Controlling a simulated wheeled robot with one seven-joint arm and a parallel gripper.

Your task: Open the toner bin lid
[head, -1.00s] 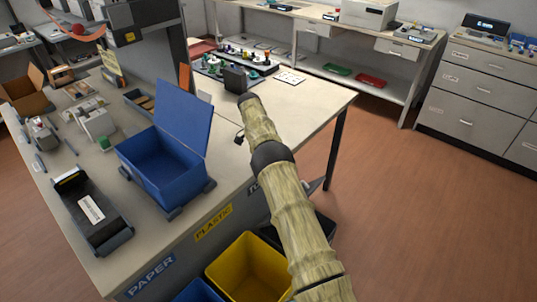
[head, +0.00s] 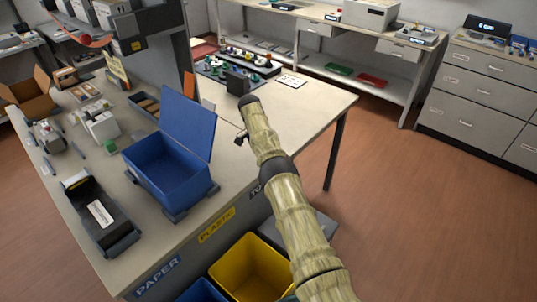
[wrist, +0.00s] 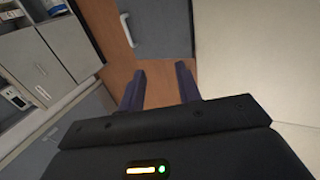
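Under the table's front edge, the label at the right is mostly hidden by my arm and only its first letters show. Below it, beside the yellow bin, a flat grey surface (head: 318,230) shows to the right of my arm. It may be the toner bin's lid, but my arm covers much of it. My gripper (wrist: 160,85) is open and empty in the wrist view, its two dark fingers apart over brown floor.
The yellow bin (head: 246,265) and a blue bin (head: 203,291) stand under the table edge. On the table (head: 310,112) are an open blue box (head: 168,172) and a black cartridge tray (head: 100,214). Drawers (head: 480,92) stand at the right. Brown floor between is clear.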

